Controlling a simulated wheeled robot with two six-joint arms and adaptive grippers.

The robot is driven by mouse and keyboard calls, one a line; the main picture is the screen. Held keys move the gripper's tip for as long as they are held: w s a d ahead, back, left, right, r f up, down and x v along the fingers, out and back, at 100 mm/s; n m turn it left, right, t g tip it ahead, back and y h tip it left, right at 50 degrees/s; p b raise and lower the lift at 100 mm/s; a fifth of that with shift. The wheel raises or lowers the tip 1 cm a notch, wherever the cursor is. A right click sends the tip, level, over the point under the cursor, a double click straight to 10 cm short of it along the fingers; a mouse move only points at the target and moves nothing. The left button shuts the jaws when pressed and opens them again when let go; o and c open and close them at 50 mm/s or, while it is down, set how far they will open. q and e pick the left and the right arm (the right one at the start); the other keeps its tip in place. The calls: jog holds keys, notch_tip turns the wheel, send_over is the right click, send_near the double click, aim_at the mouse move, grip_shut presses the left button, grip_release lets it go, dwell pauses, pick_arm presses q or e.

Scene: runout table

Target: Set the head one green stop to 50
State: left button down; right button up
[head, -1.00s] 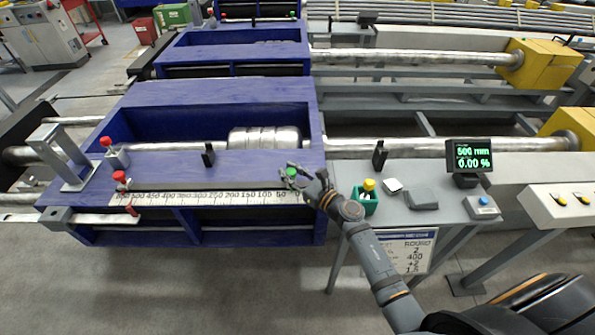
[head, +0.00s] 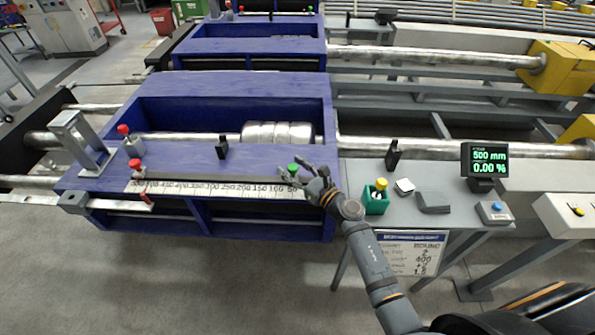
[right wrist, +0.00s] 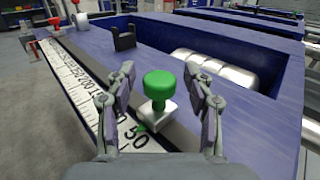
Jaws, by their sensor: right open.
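The green stop (head: 293,167) stands upright on the dark rail of the near blue head, close to the rail's right end. In the right wrist view its green knob (right wrist: 160,85) sits on a pale base with a green pointer, beside the 50 mark of the scale (right wrist: 110,118). My right gripper (head: 286,166) is open around the stop. In the right wrist view the fingers (right wrist: 160,108) stand on either side of the knob, with a gap on both sides. The exact reading is hard to tell. My left gripper is not in view.
Red-knobbed stops (head: 136,165) stand at the rail's left end, and a black block (head: 222,148) stands behind the rail. A green cup (head: 376,200) with a yellow knob, a display (head: 486,160) reading 500 mm and 0.00 %, and a blue-button box (head: 495,211) are at right.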

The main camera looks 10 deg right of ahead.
jog(key=v, duration=1.2)
